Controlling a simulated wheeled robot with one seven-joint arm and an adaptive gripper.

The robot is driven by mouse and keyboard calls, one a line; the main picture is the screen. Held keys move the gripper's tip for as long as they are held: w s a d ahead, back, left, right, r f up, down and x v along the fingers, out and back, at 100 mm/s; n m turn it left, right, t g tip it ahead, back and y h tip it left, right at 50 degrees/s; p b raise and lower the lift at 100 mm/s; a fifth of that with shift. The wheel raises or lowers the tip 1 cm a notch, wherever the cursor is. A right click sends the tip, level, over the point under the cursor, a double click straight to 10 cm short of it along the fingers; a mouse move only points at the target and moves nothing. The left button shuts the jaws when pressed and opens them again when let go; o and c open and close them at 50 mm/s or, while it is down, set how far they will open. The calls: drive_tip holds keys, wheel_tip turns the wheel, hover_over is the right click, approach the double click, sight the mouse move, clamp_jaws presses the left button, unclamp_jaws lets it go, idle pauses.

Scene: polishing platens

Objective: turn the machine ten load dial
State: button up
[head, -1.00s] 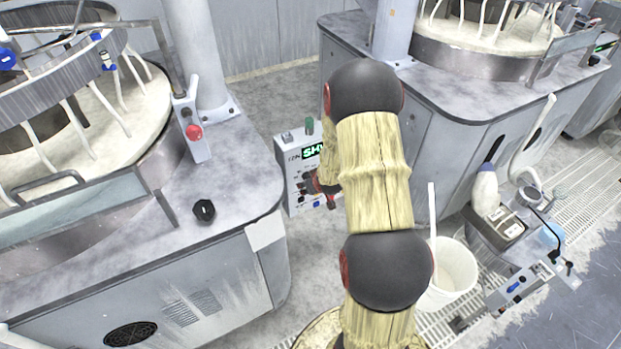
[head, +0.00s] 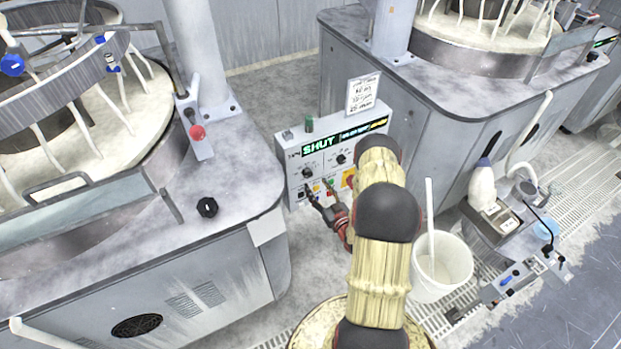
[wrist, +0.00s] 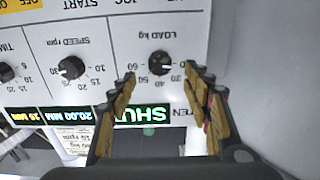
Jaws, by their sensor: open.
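The load dial (wrist: 158,68) is a black knob with a scale marked LOAD kg on a pale control panel (wrist: 110,45), seen upside down in the wrist view. In the head view it is the left knob (head: 307,172), under the green SHUT display (head: 318,146). My gripper (head: 317,188) is open, its fingertips just below the dial in the head view. In the wrist view my open gripper (wrist: 162,76) has a finger on either side of the dial. Nothing is held. I cannot tell whether the fingertips touch the panel.
The speed dial (wrist: 71,68) and time dial (wrist: 7,71) sit beside it on the panel. A note (head: 363,94) stands above the panel. Polishing machines flank it, one at left (head: 150,260). A white bucket (head: 441,268) stands on the floor at right.

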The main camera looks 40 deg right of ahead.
sight(309, 176)
drive_tip(key=x, duration=0.6)
drive_tip(key=shift+c, duration=1.2)
drive_tip(key=c, duration=0.9)
